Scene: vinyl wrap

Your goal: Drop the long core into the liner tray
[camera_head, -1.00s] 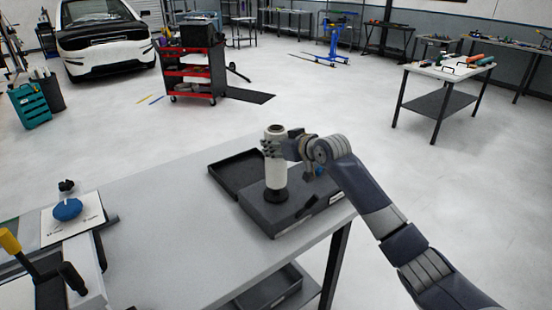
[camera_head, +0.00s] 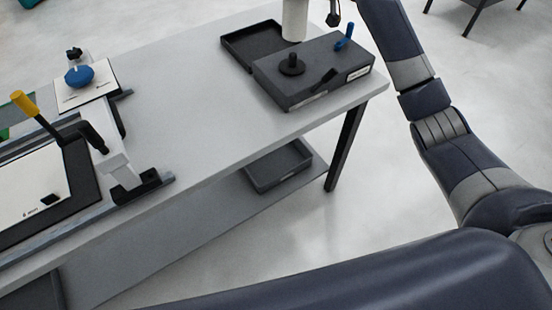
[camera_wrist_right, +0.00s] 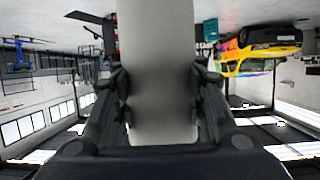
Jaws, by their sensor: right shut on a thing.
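The long core, a white cylinder (camera_head: 295,18), hangs at the top edge of the head view, its lower end above and behind the black peg (camera_head: 292,65) of a dark grey box. My right gripper (camera_wrist_right: 160,88) is shut around it in the wrist view, one finger on each side; the head view cuts off the grip and the core's top. A shallow black open tray (camera_head: 240,52) lies on the table beside the box. A grey open tray (camera_head: 262,184) sits on the lower shelf. I cannot tell which is the liner tray. My left gripper is not in view.
The dark grey box (camera_head: 330,84) with a blue-handled piece (camera_head: 345,36) stands near the table's right end. At left are a blue knob (camera_head: 78,75) on a white plate and a yellow-handled fixture (camera_head: 24,103). The table (camera_head: 190,110) is clear between.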

